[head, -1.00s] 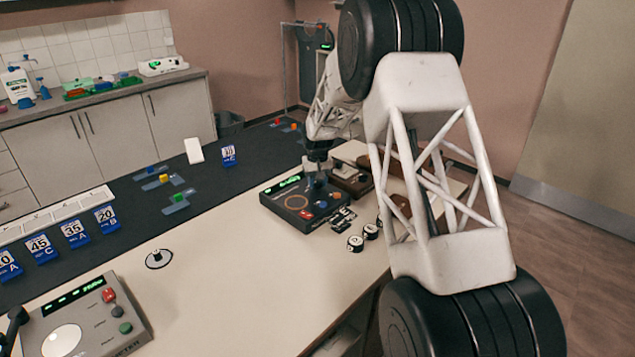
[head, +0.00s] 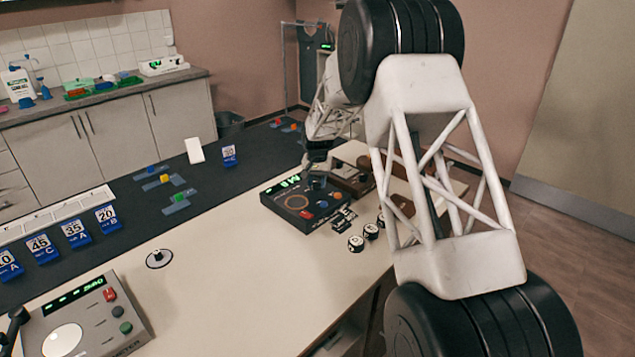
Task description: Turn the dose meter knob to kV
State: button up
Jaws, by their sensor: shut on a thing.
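A dark control box (head: 301,205) with a green display, a ring mark and coloured buttons stands on the far part of the white table. My gripper (head: 318,176) is at its upper right corner, shut on a small dark knob (head: 318,184). The fingertips are small and partly hidden by the wrist, and the knob's pointer and markings cannot be read. A grey box (head: 90,318) at the lower left, with a green display, a red button and a white round dial, has lettering that ends in "METER".
Small black-and-white round pieces (head: 356,243) lie right of the dark box. A brown box (head: 350,180) stands behind it. Blue number cards (head: 76,234) line the dark mat at left. A round black-and-white piece (head: 159,258) lies on the otherwise clear table middle.

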aim_at(317, 183)
jog(key=shift+m, duration=1.2)
jog(key=shift+w, duration=0.1)
jog(key=o, duration=0.9)
jog(key=shift+o, duration=0.2)
jog(key=shift+r, duration=0.1)
jog(key=shift+r, duration=3.85)
